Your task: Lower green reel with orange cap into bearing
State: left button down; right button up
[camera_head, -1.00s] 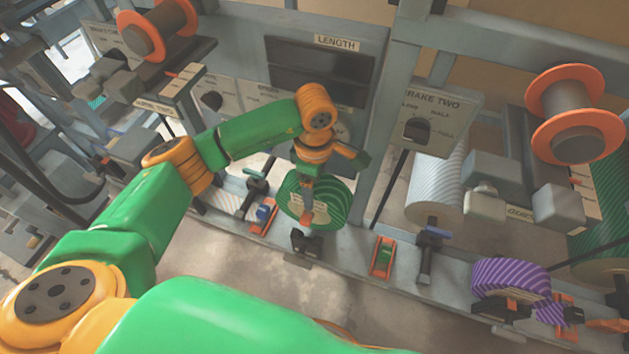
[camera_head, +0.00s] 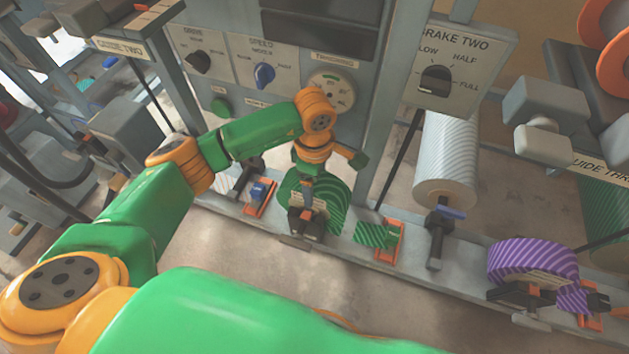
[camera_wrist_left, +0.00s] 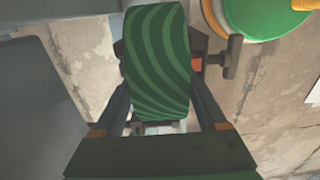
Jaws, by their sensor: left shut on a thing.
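The green striped reel (camera_head: 330,203) is upright, low at the dark bearing block (camera_head: 306,223) on the grey rail. It also shows in the left wrist view (camera_wrist_left: 158,60), between the two fingers. My left gripper (camera_head: 308,190) comes down from above and is shut on the reel. A small orange part (camera_head: 307,212), perhaps the cap, shows by the block; in the wrist view an orange-red part (camera_wrist_left: 197,64) shows beside the reel. The gripper and block hide the contact, so I cannot tell whether the reel rests fully in the bearing. My right gripper is not in view.
A short green striped piece (camera_head: 372,234) lies by an orange bracket (camera_head: 389,243) to the right. A blue-knobbed orange bracket (camera_head: 260,196) is close on the left. A purple striped reel (camera_head: 530,258) sits farther right, and a white roll (camera_head: 446,165) behind.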

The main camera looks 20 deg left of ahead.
pick_arm(q)
grip_release()
notch_tip(320, 180, up, 7)
jog(key=shift+r+p, duration=0.15)
jog(key=shift+p, duration=0.6)
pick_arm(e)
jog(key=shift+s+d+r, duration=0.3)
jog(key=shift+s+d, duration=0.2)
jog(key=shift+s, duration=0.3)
